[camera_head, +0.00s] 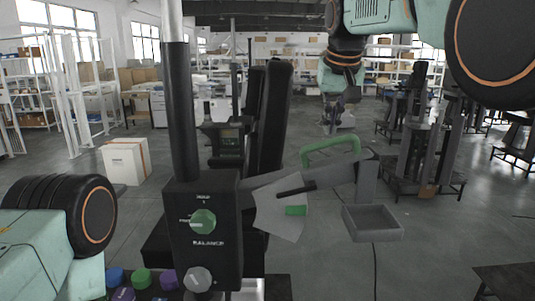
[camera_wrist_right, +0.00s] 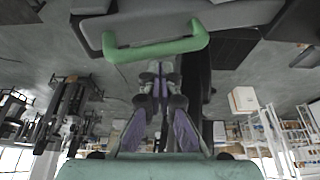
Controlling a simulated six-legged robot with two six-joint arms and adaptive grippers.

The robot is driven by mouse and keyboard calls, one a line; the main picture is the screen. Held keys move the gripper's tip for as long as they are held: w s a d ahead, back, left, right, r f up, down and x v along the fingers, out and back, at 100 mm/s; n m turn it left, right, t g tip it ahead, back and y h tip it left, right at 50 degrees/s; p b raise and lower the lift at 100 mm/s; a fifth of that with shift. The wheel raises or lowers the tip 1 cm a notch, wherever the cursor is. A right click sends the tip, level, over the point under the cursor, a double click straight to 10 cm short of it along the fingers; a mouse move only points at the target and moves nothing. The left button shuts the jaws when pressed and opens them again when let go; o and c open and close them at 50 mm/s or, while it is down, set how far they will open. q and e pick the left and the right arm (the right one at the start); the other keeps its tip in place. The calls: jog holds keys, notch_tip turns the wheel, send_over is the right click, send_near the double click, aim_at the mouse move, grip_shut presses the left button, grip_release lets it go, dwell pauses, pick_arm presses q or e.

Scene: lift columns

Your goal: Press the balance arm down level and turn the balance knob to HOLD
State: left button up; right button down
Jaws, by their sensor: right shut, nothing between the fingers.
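The balance arm (camera_head: 335,172) is a grey bar running right from a black box, tilted with its right end higher. A green handle (camera_head: 330,146) arches over it and also shows in the right wrist view (camera_wrist_right: 155,49). A dark pointer (camera_head: 296,190) lies above the green mark (camera_head: 296,210) on a grey fan-shaped plate (camera_head: 276,222). The green balance knob (camera_head: 203,222) is on the box's front; its white mark seems to point left. My right gripper (camera_head: 345,98) is shut and empty, apart from the handle, above it in the head view; its fingers (camera_wrist_right: 155,72) show in the wrist view. My left gripper is out of view.
A grey open tray (camera_head: 373,226) hangs at the arm's right end. A grey knob (camera_head: 198,279) sits low on the black box (camera_head: 225,262). Several coloured knobs (camera_head: 141,277) are at the lower left. A black column (camera_head: 272,120) stands behind.

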aim_at(337, 140)
jog(key=shift+a+f+b, duration=0.1)
jog(key=shift+f+b, duration=0.2)
jog(key=shift+f, duration=0.35)
jog(key=shift+d+f, duration=0.1)
jog(key=shift+d, duration=0.1)
jog(key=shift+d+f+b, duration=0.1)
jog(key=shift+f+b, duration=0.2)
jog(key=shift+f, duration=0.2)
jog(key=shift+d+f+b, duration=0.2)
jog(key=shift+d+f, duration=0.1)
jog(key=shift+f, duration=0.2)
jog(key=shift+d+f+b, duration=0.2)
jog(key=shift+d+f, duration=0.05)
jog(key=shift+f, duration=0.25)
